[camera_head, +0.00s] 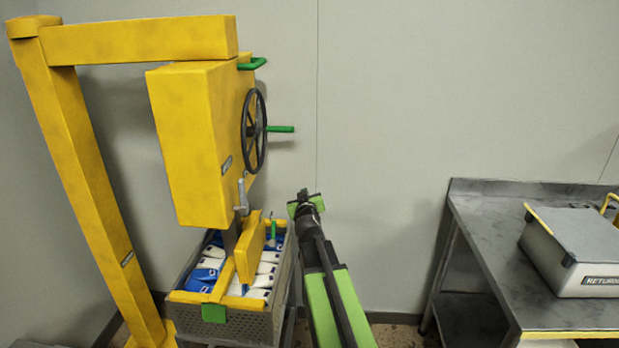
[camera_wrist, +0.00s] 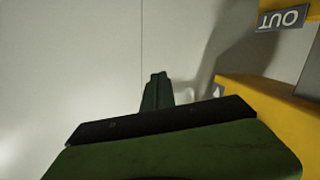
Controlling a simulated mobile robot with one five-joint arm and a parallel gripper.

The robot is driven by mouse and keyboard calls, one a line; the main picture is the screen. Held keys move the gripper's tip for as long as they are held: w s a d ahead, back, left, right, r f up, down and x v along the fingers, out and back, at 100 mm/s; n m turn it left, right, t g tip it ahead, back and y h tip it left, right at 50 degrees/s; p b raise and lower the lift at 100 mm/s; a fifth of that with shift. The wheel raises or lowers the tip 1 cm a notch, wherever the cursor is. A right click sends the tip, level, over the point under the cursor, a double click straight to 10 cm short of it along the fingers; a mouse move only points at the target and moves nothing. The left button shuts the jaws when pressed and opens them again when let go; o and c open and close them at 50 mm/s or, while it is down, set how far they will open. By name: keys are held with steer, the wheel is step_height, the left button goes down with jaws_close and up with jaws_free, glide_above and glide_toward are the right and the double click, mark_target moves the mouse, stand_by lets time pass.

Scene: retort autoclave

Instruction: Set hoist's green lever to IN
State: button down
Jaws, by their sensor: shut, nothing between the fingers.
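The yellow hoist (camera_head: 187,150) stands at the left. A small green lever (camera_head: 273,229) stands roughly upright on its lower yellow part, just above the basket. My gripper (camera_head: 305,203) is shut and empty, to the right of that lever and apart from it. In the wrist view my gripper's green fingers (camera_wrist: 157,91) are together, with a yellow part (camera_wrist: 265,110) of the hoist to their right. An OUT label (camera_wrist: 284,18) shows upside down at the top right there. I see no IN label, and I cannot tell the lever in the wrist view.
A grey basket (camera_head: 255,325) with blue-and-white packs is under the hoist. A black handwheel (camera_head: 254,131) with a green handle (camera_head: 281,129) and another green handle (camera_head: 252,64) are above. A metal table (camera_head: 485,235) with a grey case (camera_head: 570,250) is right. Bare wall lies between.

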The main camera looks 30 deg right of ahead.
steer(key=s+a+f+g+y, duration=0.2)
steer(key=s+a+f+g, duration=0.2)
steer(key=a, duration=0.4)
steer(key=s+a+f+g+y, duration=0.2)
steer(key=s+a+f+g, duration=0.2)
steer(key=s+a+f, duration=0.3)
steer(key=s+a+f+g+y, duration=0.1)
steer(key=s+a+f+g, duration=0.2)
steer(key=s+a+f, duration=0.3)
steer(key=shift+a+f+n+g+y, duration=0.4)
steer(key=shift+a+f, duration=1)
steer(key=shift+a, duration=0.1)
steer(key=s+a+f+g+b, duration=0.1)
steer(key=s+a+f+b, duration=0.1)
steer(key=f+b, duration=0.3)
steer(key=s+a+f+n+g+y+b, duration=0.1)
steer(key=s+a+f+g+b, duration=0.1)
steer(key=s+f+b, duration=0.3)
steer(key=shift+s+a+f, duration=0.3)
steer(key=shift+a, duration=0.55)
